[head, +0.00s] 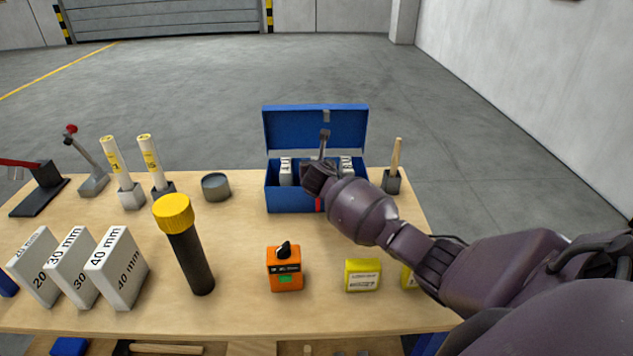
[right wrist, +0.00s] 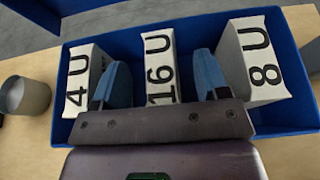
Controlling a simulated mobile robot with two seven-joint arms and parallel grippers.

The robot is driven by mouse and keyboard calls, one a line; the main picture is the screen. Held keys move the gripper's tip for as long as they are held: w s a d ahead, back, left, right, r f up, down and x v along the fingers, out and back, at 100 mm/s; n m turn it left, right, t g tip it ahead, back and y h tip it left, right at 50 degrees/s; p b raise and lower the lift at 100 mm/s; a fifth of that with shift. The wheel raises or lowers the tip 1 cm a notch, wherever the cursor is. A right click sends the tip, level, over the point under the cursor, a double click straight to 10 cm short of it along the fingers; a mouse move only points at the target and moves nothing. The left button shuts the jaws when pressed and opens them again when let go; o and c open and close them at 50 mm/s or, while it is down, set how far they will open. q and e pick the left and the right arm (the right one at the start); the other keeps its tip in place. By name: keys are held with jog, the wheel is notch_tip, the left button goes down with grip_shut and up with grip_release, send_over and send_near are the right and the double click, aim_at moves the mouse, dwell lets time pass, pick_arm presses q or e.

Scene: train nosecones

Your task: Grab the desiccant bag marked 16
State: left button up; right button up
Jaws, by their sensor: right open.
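The desiccant bag marked 16 (right wrist: 161,68) is a pale block reading "16 U". It stands in the middle of the open blue toolbox (head: 285,203), between the bag marked 4 (right wrist: 84,80) and the bag marked 8 (right wrist: 256,62). My right gripper (right wrist: 157,85) is open inside the box, with one blue finger on each side of the 16 bag. I cannot tell whether the fingers touch it. In the head view my right arm hides the 16 bag. My left gripper is not in view.
The toolbox lid (head: 316,127) stands open at the back. A grey tin (head: 216,187) is left of the box, and a wooden-handled tool (head: 396,158) is right of it. An orange device (head: 285,270) and a yellow box (head: 362,275) stand in front.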

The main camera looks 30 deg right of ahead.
grip_shut()
dwell(0.3)
